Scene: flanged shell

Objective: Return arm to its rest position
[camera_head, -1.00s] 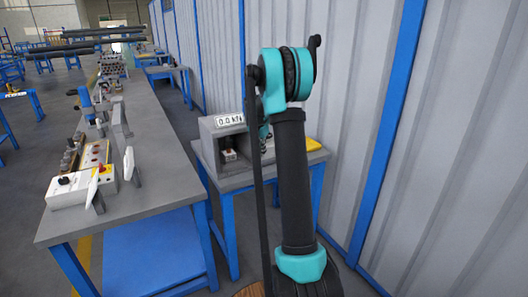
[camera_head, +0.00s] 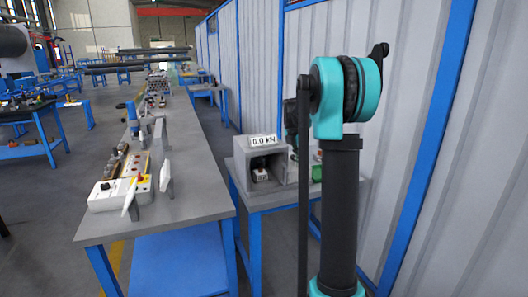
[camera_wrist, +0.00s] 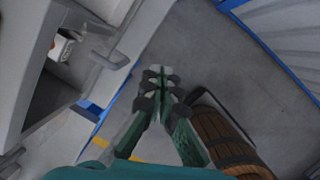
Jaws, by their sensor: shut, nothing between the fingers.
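My arm (camera_head: 339,200) stands upright at the right of the head view, teal at its upper joint and black below. My gripper (camera_wrist: 160,88) shows in the wrist view, with its green and dark fingers together at the tips and nothing held. It hangs over the grey floor (camera_wrist: 200,60), apart from the things around it. In the head view I cannot make out the fingers, since the arm covers that area.
A grey box (camera_head: 245,157) with a "0.0 kN" display stands on a blue-legged table left of my arm. A long workbench (camera_head: 197,180) holds a control box (camera_head: 106,196). A wooden barrel (camera_wrist: 222,140) is close right of my gripper. A corrugated wall (camera_head: 425,130) rises at the right.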

